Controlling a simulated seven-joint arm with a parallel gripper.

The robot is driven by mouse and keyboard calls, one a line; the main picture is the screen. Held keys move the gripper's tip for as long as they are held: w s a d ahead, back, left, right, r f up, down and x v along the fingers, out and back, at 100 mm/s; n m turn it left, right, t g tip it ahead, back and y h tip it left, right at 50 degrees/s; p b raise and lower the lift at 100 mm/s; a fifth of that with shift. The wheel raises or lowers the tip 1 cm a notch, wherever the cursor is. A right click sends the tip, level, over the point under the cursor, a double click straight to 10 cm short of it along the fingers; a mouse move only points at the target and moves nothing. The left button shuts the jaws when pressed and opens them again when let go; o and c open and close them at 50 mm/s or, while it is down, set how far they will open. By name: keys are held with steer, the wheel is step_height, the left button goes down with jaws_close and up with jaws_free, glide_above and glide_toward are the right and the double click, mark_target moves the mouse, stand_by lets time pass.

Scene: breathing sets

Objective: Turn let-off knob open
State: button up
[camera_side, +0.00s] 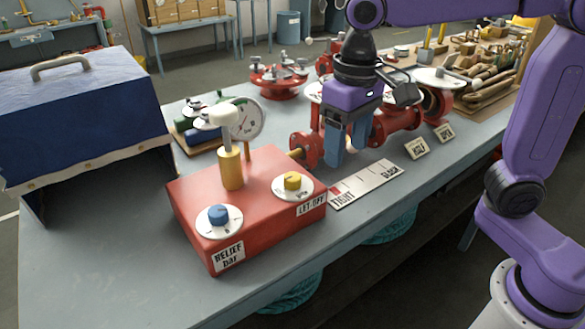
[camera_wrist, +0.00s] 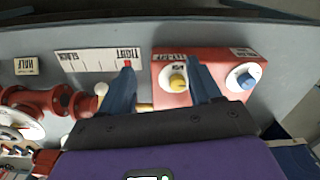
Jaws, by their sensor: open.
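The let-off knob (camera_side: 292,181) is yellow and sits on a white dial plate at the right end of a red box (camera_side: 190,225), above a "LET-OFF" label (camera_side: 311,208). In the wrist view the knob (camera_wrist: 178,82) shows between my finger lines, close beside the right finger. My gripper (camera_side: 346,155) is open and empty, fingers pointing down. In the side view it hangs to the upper right of the knob, apart from it. It also shows in the wrist view (camera_wrist: 160,66). The knob's exact turn angle is too small to tell.
A blue relief knob (camera_side: 218,214) is at the box's left front. A brass post with a white top (camera_side: 231,165) and a gauge (camera_side: 248,120) rise behind. Red piping (camera_side: 395,122) lies behind my gripper. A TIGHT/SLACK scale plate (camera_side: 368,184) lies flat right of the box.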

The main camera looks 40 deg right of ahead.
mark_target(292, 175)
steer(key=w+a+r+m, duration=0.4)
steer(key=w+r+m, duration=0.3)
steer(key=w+m, duration=0.25)
steer(key=shift+n, duration=0.35)
step_height(292, 175, down, 17)
steer(key=shift+w+d+r, duration=0.1)
steer(key=shift+w, duration=0.05)
steer(key=c, duration=1)
